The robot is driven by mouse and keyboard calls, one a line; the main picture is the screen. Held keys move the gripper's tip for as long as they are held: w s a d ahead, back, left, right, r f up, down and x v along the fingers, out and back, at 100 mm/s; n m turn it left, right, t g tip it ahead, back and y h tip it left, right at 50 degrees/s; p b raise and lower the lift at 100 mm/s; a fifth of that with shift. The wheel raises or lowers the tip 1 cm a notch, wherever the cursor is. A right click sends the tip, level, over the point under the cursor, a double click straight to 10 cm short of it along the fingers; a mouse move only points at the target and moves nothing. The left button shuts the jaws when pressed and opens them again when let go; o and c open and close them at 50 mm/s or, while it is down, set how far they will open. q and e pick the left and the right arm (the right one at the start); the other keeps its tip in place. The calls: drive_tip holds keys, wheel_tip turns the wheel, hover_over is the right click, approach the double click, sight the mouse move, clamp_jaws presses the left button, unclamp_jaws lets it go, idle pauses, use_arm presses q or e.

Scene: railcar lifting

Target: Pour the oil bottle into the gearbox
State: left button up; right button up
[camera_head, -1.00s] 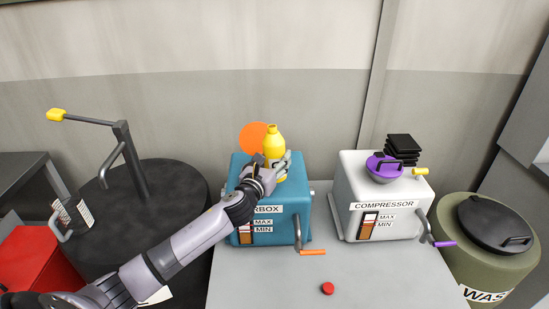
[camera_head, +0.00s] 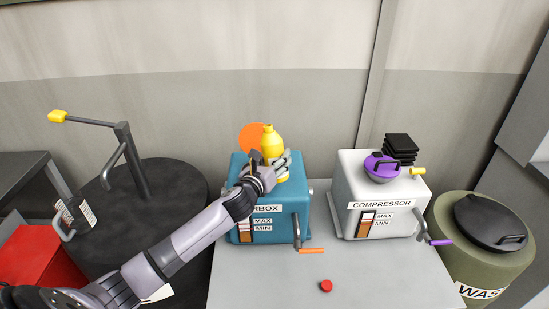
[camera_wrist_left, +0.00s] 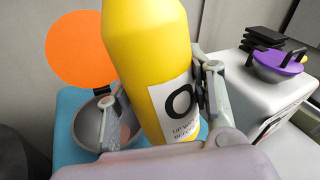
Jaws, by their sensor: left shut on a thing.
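A yellow oil bottle (camera_head: 271,141) with a white label stands nearly upright, tilted slightly, above the top of the blue gearbox (camera_head: 271,228). My left gripper (camera_head: 272,172) is shut around the bottle's lower part. In the left wrist view the bottle (camera_wrist_left: 147,45) fills the middle, with a finger on each side. The gearbox's orange round lid (camera_head: 251,138) is swung up behind. The grey filler bowl (camera_wrist_left: 92,122) shows left of the bottle in the left wrist view, partly behind a finger. My right gripper is not in view.
A white compressor (camera_head: 378,215) with a purple lid (camera_head: 382,168) stands to the right. A red cap (camera_head: 326,286) lies on the grey table (camera_head: 260,285). A green waste drum (camera_head: 475,255) is at far right. A dark round stand (camera_head: 170,195) and red box (camera_head: 40,262) are left.

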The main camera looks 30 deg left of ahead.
use_arm(q)
drive_tip(key=shift+d+r+n+g+h+p, duration=0.1)
drive_tip(key=shift+r+n+g+h+p, duration=0.2)
drive_tip(key=shift+n+p, duration=0.65)
drive_tip(key=shift+d+f+n+g+p, duration=0.15)
drive_tip(key=shift+n+g+p, duration=0.25)
drive_tip(key=shift+n+p, duration=0.35)
drive_tip(key=shift+s+d+f+h, duration=0.1)
drive_tip(key=shift+d+h, duration=0.05)
drive_tip(key=shift+h, duration=0.15)
drive_tip(key=shift+s+d+f+n+g+h+p, duration=0.15)
drive_tip(key=shift+d+n+g+h+p, duration=0.2)
drive_tip(key=shift+n, duration=0.45)
drive_tip(key=shift+s+d+f+n+h, duration=0.1)
drive_tip(key=shift+d+f+n+h, duration=0.1)
drive_tip(key=shift+d+n+h, duration=0.3)
drive_tip(key=shift+s+d+f+n+g+p, duration=0.1)
drive_tip(key=shift+d+f+n+g+p, duration=0.2)
drive_tip(key=shift+n+p, duration=0.45)
drive_tip(key=shift+d+f+n+g+h, duration=0.1)
drive_tip(key=shift+f+n+g+h, duration=0.25)
drive_tip(key=shift+f+n+h, duration=0.25)
drive_tip(key=shift+f+n+h+b, duration=0.25)
drive_tip(key=shift+n+b, duration=0.1)
drive_tip(key=shift+b, duration=0.15)
drive_tip(key=shift+f+n+b, duration=0.2)
drive_tip(key=shift+n+b, duration=0.2)
drive_tip(key=shift+b, duration=0.15)
